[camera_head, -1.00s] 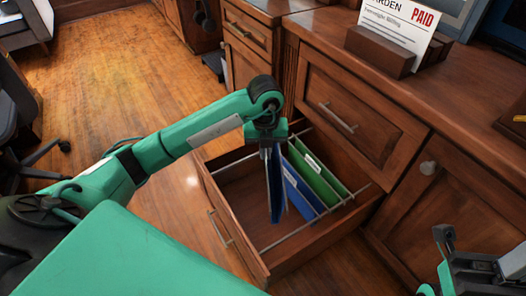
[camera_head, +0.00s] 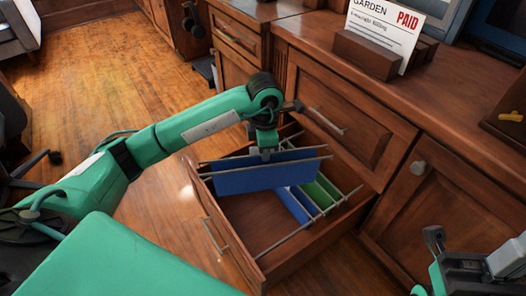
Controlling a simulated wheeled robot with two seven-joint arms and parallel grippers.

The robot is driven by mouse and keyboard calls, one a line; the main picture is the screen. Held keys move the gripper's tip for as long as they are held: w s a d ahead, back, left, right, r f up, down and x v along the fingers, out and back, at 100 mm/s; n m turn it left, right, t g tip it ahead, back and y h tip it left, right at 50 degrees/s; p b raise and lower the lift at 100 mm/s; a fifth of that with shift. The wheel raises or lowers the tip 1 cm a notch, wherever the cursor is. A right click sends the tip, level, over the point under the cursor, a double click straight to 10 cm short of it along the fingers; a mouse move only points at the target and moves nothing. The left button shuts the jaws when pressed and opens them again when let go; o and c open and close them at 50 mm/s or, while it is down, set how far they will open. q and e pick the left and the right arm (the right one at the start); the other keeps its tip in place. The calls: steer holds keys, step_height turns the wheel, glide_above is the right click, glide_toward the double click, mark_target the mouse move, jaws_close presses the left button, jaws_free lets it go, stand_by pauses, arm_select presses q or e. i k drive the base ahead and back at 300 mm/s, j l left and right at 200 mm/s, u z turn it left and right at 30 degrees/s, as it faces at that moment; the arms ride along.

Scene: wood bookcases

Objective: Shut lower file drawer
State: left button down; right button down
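The lower file drawer (camera_head: 213,222) stands pulled out from the wooden cabinet, with two metal rails across it. My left gripper (camera_head: 265,154) is over the drawer, shut on the top edge of a blue hanging folder (camera_head: 250,179). That folder is turned and tilted, with its metal rods across the drawer's back-left part; I cannot tell if it touches the rails. My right gripper (camera_head: 428,264) is at the lower right, open and apart from the drawer.
A closed upper drawer (camera_head: 345,118) and a cabinet door (camera_head: 445,205) with a round knob flank the open drawer. A PAID paper (camera_head: 385,28) in a wooden holder stands on the countertop. Wooden floor (camera_head: 105,85) is clear at left; a chair base shows at far left.

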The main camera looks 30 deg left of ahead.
mark_target(265, 241)
steer(key=k+j, duration=0.2)
steer(key=j, duration=0.15)
steer(key=k+j+u, duration=0.1)
steer(key=j, duration=0.25)
steer(key=k+j, duration=0.25)
steer(key=k+j+u, duration=0.1)
steer(key=j, duration=0.35)
steer(key=k, duration=0.05)
